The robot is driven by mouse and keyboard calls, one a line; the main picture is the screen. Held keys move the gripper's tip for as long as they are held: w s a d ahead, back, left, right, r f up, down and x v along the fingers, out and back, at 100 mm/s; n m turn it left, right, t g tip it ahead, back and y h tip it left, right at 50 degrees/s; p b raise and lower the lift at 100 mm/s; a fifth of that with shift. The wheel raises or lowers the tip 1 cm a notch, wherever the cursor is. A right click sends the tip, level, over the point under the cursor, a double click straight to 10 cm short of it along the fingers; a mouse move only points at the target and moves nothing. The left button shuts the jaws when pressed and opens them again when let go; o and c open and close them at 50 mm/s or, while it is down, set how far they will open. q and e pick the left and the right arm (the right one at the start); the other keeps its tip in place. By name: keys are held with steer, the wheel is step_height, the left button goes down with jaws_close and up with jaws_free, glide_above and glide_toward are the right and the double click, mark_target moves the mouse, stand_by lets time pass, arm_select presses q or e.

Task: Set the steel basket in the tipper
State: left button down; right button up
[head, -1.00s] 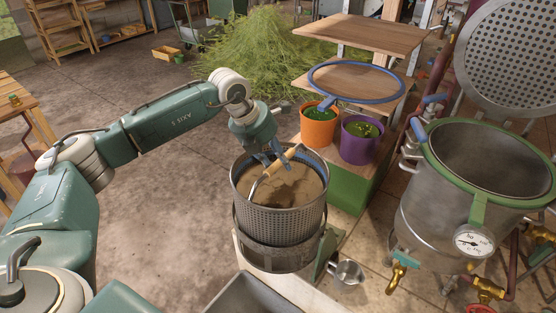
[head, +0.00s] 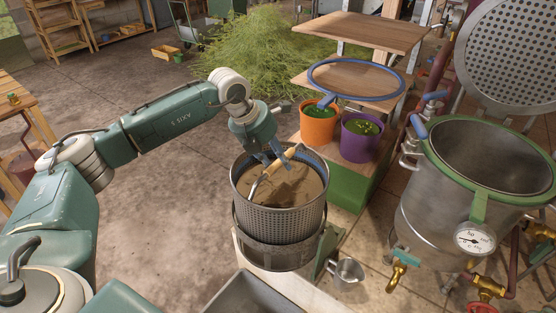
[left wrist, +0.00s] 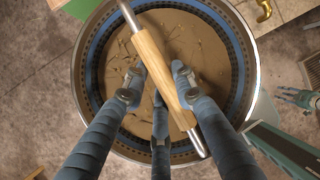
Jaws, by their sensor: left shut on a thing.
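The steel basket (head: 283,222) is a perforated cylinder with brown contents and a bail with a wooden grip. It stands roughly upright, its lower part inside the dark round cradle of the tipper (head: 270,257). Whether its bottom bears on the cradle is hidden. My left gripper (head: 279,158) is above the basket's mouth, shut on the handle.
To the right stands a large steel still pot (head: 440,215) with a green rim and raised perforated lid (head: 515,60). An orange pot (head: 318,128) and a purple pot (head: 360,140) stand behind the basket. A metal mug (head: 347,273) and grey tray (head: 255,292) are in front.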

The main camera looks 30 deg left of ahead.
arm_select(q)
step_height(320, 180, down, 10)
steer(key=b, duration=0.7)
steer(key=shift+w+r, duration=0.15)
steer(key=shift+w, duration=0.05)
steer(key=shift+f+b, duration=0.45)
steer(key=shift+f, duration=0.1)
stand_by(0.7)
steer(key=c, duration=1.3)
jaws_free()
steer(key=shift+s, duration=0.15)
steer(key=shift+c, duration=0.2)
steer(key=shift+s+f, duration=0.25)
steer(key=shift+f, duration=0.1)
steer(key=shift+w+r+p, duration=0.1)
steer(key=shift+r+p, duration=2.9)
steer(key=shift+r, duration=1.7)
